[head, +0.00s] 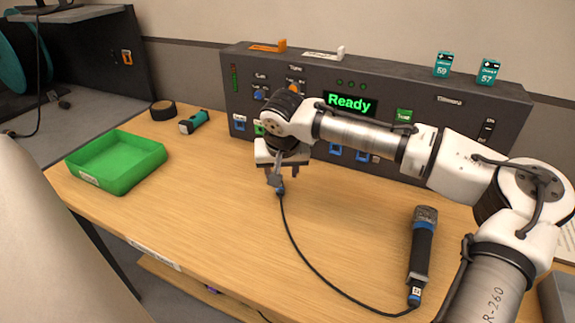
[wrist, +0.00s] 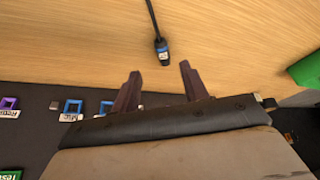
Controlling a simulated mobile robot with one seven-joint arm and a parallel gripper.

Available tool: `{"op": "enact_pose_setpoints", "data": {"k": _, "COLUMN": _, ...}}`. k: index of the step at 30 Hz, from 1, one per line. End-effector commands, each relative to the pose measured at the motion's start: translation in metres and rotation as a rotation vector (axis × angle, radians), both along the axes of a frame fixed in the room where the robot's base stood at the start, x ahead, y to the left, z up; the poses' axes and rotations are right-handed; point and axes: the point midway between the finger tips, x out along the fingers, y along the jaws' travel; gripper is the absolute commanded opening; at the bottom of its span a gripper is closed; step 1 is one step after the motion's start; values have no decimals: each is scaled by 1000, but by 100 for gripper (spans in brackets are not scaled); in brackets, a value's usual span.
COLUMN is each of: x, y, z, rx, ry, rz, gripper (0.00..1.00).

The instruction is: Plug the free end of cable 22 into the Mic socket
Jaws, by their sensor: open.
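A black cable (head: 300,250) runs over the table from the microphone (head: 421,250) to a free plug under my gripper (head: 280,180). The plug (wrist: 162,50) has a blue band and a small white label too small to read, and it lies on the wood. In the wrist view, my gripper (wrist: 157,68) is open and empty, its fingers apart, with the plug just beyond and between the fingertips. The Mic socket (wrist: 73,106), blue-framed with a "Mic" label, is on the dark panel. My arm hides part of the panel in the head view.
The dark console (head: 470,105) stands at the table's back with a "Ready" display and other sockets, including a blue one (wrist: 105,107) beside Mic. A green tray (head: 120,180), a black tape roll (head: 163,108) and a teal-grey item (head: 194,121) are at left. The front middle table is mostly clear.

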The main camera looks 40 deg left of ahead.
Motion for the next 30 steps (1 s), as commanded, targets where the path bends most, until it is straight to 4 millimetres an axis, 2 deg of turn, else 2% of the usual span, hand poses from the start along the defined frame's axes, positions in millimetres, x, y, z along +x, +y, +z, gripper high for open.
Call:
{"op": "enact_pose_setpoints", "data": {"k": 9, "x": 11, "y": 11, "z": -44, "rx": 0, "ry": -1, "rz": 2, "gripper": 45}}
{"op": "enact_pose_setpoints", "data": {"k": 15, "x": 17, "y": 19, "z": -65, "rx": 4, "ry": 4, "rz": 3, "gripper": 45}}
{"op": "enact_pose_setpoints", "data": {"k": 21, "x": 22, "y": 23, "z": -76, "rx": 3, "ry": 1, "rz": 3, "gripper": 45}}
{"op": "enact_pose_setpoints", "data": {"k": 30, "x": 23, "y": 24, "z": -78, "rx": 3, "ry": -1, "rz": 4, "gripper": 45}}
